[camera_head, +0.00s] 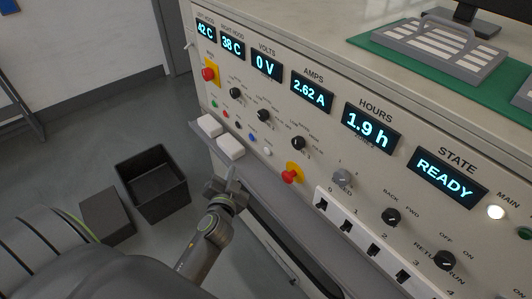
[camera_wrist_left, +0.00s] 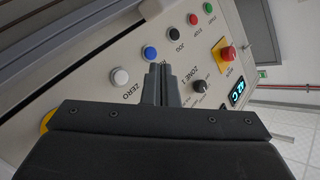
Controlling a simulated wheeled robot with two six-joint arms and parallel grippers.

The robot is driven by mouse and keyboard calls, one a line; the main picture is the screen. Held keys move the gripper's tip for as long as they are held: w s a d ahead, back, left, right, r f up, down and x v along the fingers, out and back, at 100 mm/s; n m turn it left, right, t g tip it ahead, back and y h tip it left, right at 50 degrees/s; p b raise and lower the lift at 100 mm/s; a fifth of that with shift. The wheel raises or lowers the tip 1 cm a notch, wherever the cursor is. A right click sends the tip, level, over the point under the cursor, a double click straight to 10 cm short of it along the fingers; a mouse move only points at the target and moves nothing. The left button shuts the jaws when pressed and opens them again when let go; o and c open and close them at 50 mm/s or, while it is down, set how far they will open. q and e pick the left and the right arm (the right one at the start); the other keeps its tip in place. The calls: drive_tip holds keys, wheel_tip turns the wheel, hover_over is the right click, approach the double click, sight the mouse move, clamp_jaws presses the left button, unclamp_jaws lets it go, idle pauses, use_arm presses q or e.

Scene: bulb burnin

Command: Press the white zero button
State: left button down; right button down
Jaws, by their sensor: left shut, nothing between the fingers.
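The white zero button (camera_head: 267,152) is the lowest in a slanting row of small buttons on the front panel. In the left wrist view the white button (camera_wrist_left: 120,76) stands beside the label ZERO, left of my fingers. My left gripper (camera_head: 231,172) is shut and empty, in front of the panel and left of the white button in the head view. In the left wrist view its closed fingertips (camera_wrist_left: 160,68) appear just below the blue button (camera_wrist_left: 150,53). I cannot tell how far the tips are from the panel. My right gripper is not in view.
Blue (camera_head: 252,137), black (camera_head: 237,125), red and green buttons continue the row. Red knobs on yellow plates sit at upper left (camera_head: 208,74) and right (camera_head: 291,176). White blocks (camera_head: 230,148) lie on the ledge. A black bin (camera_head: 152,184) stands on the floor. The state display (camera_head: 447,176) reads READY.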

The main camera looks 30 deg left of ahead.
sight(267, 151)
use_arm(q)
drive_tip(key=shift+w+d, duration=0.1)
drive_tip(key=shift+w, duration=0.05)
drive_tip(key=w+d, duration=0.1)
drive_tip(key=w, duration=0.3)
drive_tip(key=w+d, duration=0.1)
drive_tip(key=w, duration=0.1)
drive_tip(key=shift+w+d+f, duration=0.1)
drive_tip(key=shift+w+d, duration=0.2)
drive_tip(key=shift+d, duration=0.05)
drive_tip(key=shift+w+d+b, duration=0.3)
drive_tip(key=shift+w+b, duration=0.1)
drive_tip(key=shift+w, duration=0.25)
idle(1.1)
drive_tip(key=shift+w, duration=0.1)
drive_tip(key=shift+w+d, duration=0.15)
drive_tip(key=shift+w, duration=0.15)
drive_tip(key=shift+w+d+b, duration=0.15)
drive_tip(key=shift+w+b, duration=0.2)
idle(0.7)
drive_tip(key=shift+s, duration=0.1)
drive_tip(key=shift+s+a, duration=0.35)
drive_tip(key=shift+s, duration=0.35)
